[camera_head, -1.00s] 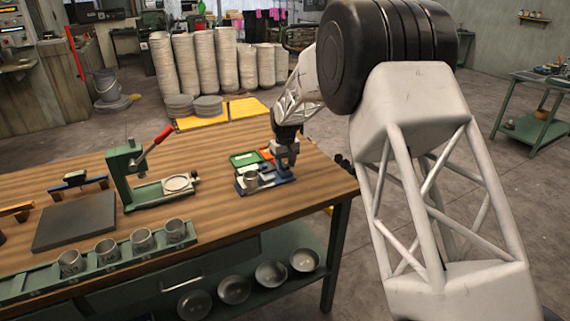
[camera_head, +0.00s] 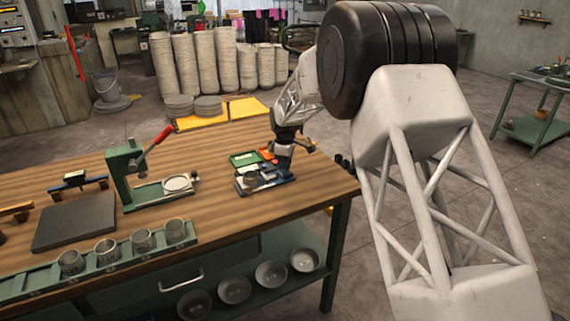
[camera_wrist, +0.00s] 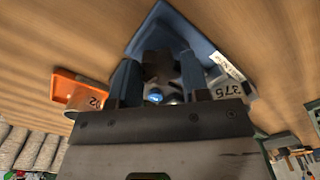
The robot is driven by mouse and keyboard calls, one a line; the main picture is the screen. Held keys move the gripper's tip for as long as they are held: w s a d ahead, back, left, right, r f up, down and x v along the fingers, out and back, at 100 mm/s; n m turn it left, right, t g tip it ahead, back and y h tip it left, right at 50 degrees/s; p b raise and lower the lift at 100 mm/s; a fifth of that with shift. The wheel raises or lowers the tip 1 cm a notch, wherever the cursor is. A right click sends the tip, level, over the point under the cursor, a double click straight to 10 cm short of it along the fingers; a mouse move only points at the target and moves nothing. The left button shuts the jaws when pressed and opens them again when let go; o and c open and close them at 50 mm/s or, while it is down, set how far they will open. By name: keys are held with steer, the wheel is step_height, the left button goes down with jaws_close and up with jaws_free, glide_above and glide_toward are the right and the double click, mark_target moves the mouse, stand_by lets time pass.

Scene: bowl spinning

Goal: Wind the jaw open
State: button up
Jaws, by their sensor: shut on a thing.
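A small blue-based vise (camera_head: 262,183) stands near the right end of the wooden table. A grey metal cup (camera_head: 250,179) sits at its left part. My gripper (camera_head: 284,166) is over the right end of the vise, pointing down. In the wrist view my two blue-grey fingers (camera_wrist: 158,78) are on either side of a dark block (camera_wrist: 158,66), which seems to be the vise's handle, and are shut on it. The blue base (camera_wrist: 170,22) spreads out beyond the fingers. The vise's jaw and screw are mostly hidden behind my gripper.
A green lever press (camera_head: 126,172) with a red handle stands to the left. Several metal cups stand in a green rack (camera_head: 105,258) at the front. Table between press and vise is clear.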

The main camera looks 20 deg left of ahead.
steer(key=shift+r+n, duration=0.1)
steer(key=shift+n, duration=0.5)
steer(key=o, duration=0.9)
steer(key=shift+r, duration=3.85)
